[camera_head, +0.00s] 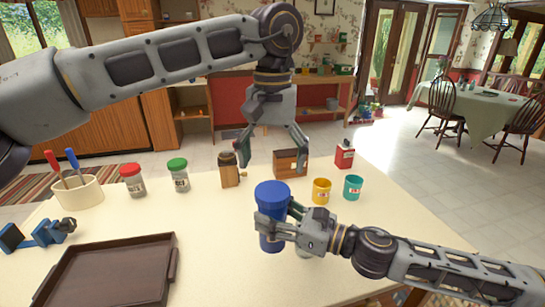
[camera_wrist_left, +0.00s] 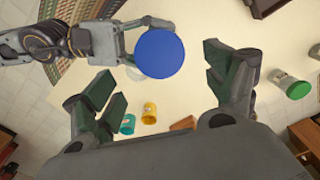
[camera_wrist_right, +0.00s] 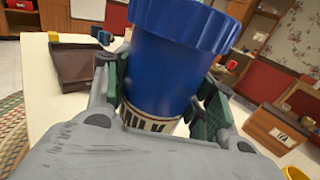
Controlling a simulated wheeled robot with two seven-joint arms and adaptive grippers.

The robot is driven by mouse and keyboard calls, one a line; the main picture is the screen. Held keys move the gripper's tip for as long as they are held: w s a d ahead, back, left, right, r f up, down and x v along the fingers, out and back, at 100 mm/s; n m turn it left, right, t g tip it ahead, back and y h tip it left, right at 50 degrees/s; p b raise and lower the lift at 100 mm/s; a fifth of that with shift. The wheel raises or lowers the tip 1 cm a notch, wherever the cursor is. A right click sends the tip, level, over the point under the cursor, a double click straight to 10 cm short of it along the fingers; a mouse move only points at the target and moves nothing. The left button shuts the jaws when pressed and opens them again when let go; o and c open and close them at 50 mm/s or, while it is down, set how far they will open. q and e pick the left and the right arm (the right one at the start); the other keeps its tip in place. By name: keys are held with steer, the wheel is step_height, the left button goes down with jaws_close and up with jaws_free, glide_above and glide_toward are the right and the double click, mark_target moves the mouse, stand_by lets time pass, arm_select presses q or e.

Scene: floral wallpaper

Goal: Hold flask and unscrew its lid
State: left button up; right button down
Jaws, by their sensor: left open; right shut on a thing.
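A blue flask (camera_head: 271,230) with a wide ribbed blue lid (camera_head: 272,194) stands upright near the front right of the table. My right gripper (camera_head: 290,230) is shut around its body from the right; in the right wrist view the fingers clasp the flask (camera_wrist_right: 165,85) below the lid (camera_wrist_right: 185,22), above a pale lettered label. My left gripper (camera_head: 274,150) is open and empty, pointing down above and behind the lid. In the left wrist view, the round lid top (camera_wrist_left: 159,53) shows beyond the left gripper's spread fingers (camera_wrist_left: 165,85), not between the tips.
A brown tray (camera_head: 62,268) lies front left, with a blue clamp-like tool (camera_head: 40,233) behind it. A utensil crock (camera_head: 78,194), red-lidded jar (camera_head: 132,181), green-lidded jar (camera_head: 178,175), grinder (camera_head: 229,171), wooden box (camera_head: 290,163), yellow cup (camera_head: 321,191), and teal cup (camera_head: 353,187) line the back.

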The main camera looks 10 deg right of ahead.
mark_target(272, 190)
arm_select(q)
steer(key=shift+f, duration=4)
steer(key=c, duration=1)
steer(key=shift+c, duration=0.2)
steer(key=shift+n, duration=0.4)
